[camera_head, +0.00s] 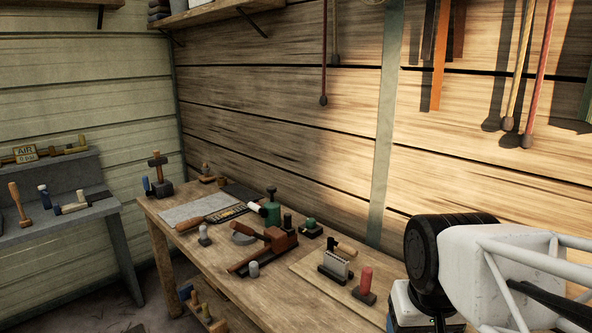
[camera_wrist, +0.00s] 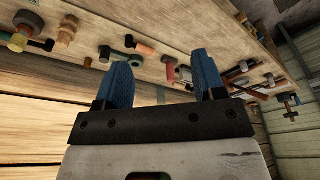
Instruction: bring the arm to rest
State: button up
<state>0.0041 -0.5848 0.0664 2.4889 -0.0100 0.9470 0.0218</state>
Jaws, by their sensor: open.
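My gripper (camera_wrist: 164,80) shows in the wrist view with its two blue fingers spread apart and nothing between them. The wrist view is turned so that the wooden bench (camera_wrist: 200,25) runs across the top, with several tools on it beyond the fingers. In the head view my white and black arm stands at the lower right, in front of the bench's right end. The gripper's fingers do not show in the head view.
A grey side bench (camera_head: 70,218) stands left. Straps and rods hang on the wooden wall (camera_head: 270,130).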

jog(key=shift+s+f, duration=0.35)
jog(key=shift+s, duration=0.35)
jog(key=shift+s+f, duration=0.35)
jog(key=shift+s, duration=0.3)
jog(key=shift+w+r, duration=0.1)
jog(key=shift+w, duration=0.05)
jog(key=shift+c, duration=0.3)
dwell(3.8)
